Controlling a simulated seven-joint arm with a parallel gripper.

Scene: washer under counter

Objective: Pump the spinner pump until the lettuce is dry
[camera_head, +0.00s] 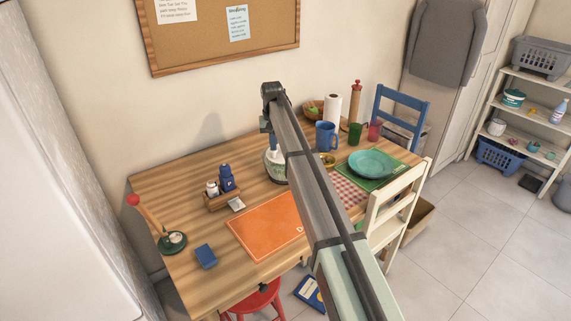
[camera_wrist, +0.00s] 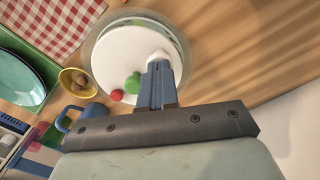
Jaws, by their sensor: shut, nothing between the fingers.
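The salad spinner (camera_head: 276,170) stands on the wooden table, partly hidden behind my arm in the head view. Its clear bowl shows green low down, probably the lettuce, but no leaf is distinct. In the wrist view its round white lid (camera_wrist: 112,60) fills the top middle. A white pump knob (camera_wrist: 159,54) shows at the fingertips. My gripper (camera_wrist: 160,66) is shut and empty, over the lid at the knob; I cannot tell whether it touches it. In the head view my gripper (camera_head: 266,126) points down above the spinner.
A blue mug (camera_head: 326,135), a paper towel roll (camera_head: 332,108) and a teal plate (camera_head: 371,163) stand to the right. An orange mat (camera_head: 266,226) lies in front, and a blue shaker (camera_head: 227,178) stands left. A small yellow bowl (camera_wrist: 76,82) is near the spinner.

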